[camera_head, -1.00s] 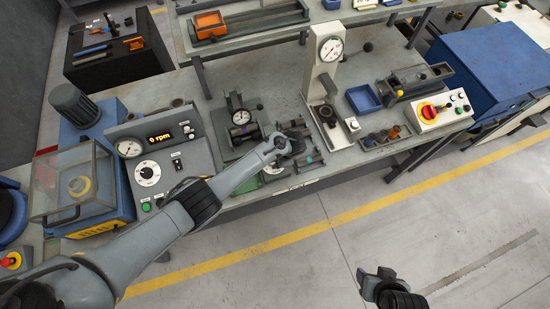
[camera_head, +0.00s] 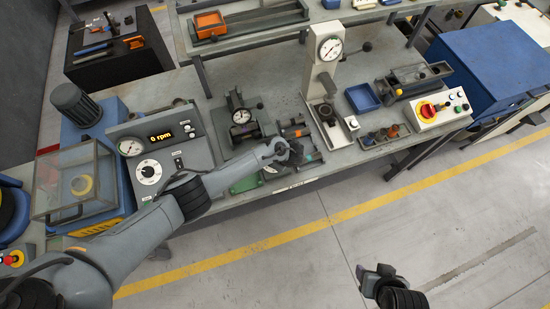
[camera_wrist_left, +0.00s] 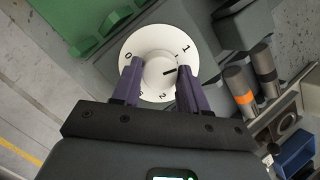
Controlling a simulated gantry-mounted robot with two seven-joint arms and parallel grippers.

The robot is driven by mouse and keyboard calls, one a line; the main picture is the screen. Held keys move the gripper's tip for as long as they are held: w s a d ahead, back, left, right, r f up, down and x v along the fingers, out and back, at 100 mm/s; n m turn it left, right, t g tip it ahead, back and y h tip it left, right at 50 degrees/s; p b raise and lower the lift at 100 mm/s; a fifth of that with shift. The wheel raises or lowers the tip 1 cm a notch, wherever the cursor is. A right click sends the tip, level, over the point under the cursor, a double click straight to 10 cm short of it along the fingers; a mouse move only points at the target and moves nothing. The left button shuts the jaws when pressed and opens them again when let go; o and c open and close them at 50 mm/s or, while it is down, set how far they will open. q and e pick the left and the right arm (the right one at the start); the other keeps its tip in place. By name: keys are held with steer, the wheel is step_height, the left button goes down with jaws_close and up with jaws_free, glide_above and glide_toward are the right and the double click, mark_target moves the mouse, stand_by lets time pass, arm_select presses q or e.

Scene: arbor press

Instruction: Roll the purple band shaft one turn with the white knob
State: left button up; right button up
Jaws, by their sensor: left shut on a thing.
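The white knob (camera_wrist_left: 158,76) sits in the middle of a white dial disc (camera_wrist_left: 139,39) with black numerals in the left wrist view. Its black pointer mark lies near the 1. My left gripper (camera_wrist_left: 158,69) has its two purple-grey fingers on either side of the knob, shut on it. In the head view my left gripper (camera_head: 291,154) is at the bench's front edge and hides most of this dial. A shaft with a purplish band (camera_head: 243,132) appears to lie below the gauge fixture; detail is small. My right gripper (camera_head: 375,276) hangs over the floor, empty; its opening is unclear.
The press column (camera_head: 321,75) and blue tray (camera_head: 362,98) stand further right.

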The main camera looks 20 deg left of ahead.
stand_by(0.4)
arm_select(q)
steer(key=o, duration=1)
steer(key=shift+o, duration=0.2)
steer(key=p+v, duration=0.2)
steer(key=v, duration=0.9)
steer(key=shift+f, duration=0.15)
